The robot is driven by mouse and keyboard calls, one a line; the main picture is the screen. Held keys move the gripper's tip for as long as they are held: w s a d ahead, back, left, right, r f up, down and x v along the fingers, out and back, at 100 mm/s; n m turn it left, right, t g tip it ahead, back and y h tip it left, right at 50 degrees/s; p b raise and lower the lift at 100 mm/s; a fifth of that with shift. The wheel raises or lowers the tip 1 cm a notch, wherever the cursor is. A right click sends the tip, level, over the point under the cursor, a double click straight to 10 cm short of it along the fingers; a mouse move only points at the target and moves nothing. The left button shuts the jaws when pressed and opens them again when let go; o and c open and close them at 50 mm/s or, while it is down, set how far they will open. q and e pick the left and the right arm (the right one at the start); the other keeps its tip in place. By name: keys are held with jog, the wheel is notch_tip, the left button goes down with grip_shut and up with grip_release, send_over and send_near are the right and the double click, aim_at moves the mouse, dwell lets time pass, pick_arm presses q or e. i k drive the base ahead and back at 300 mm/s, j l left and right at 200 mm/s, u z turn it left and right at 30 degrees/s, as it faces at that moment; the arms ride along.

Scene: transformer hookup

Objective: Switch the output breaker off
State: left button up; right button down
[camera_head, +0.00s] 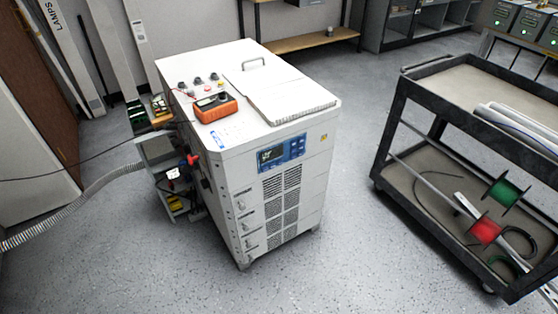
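A white power cabinet (275,165) stands in the middle of the floor. Its front has a blue panel with a small display (281,152), vent grilles and several latches. A red handle or knob (193,159) sticks out on its left side, above darker fittings. That side is seen at a steep angle, so I cannot tell which part is the output breaker or how it is set. An orange multimeter (214,107) lies on top, beside several small dark posts (198,81). Neither of my grippers is in view.
A small shelf with parts (160,170) stands against the cabinet's left side, with a grey corrugated hose (90,192) and thin cable leading left. A black cart (420,195) with spools stands at right. Floor in front (150,270) is clear.

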aim_at(173, 127)
jog(key=j+u, duration=0.5)
jog(key=j+z, duration=0.25)
jog(key=i+j+z, duration=0.25)
jog(key=z, duration=0.15)
jog(key=i+j+z, duration=0.25)
jog(key=z, duration=0.2)
jog(key=i+j, duration=0.15)
jog(key=j, duration=0.2)
jog(key=i+j, duration=0.1)
jog(key=j, duration=0.25)
jog(key=i+j+z, duration=0.1)
jog(key=j, duration=0.2)
jog(key=i+j, duration=0.15)
jog(key=j, duration=0.2)
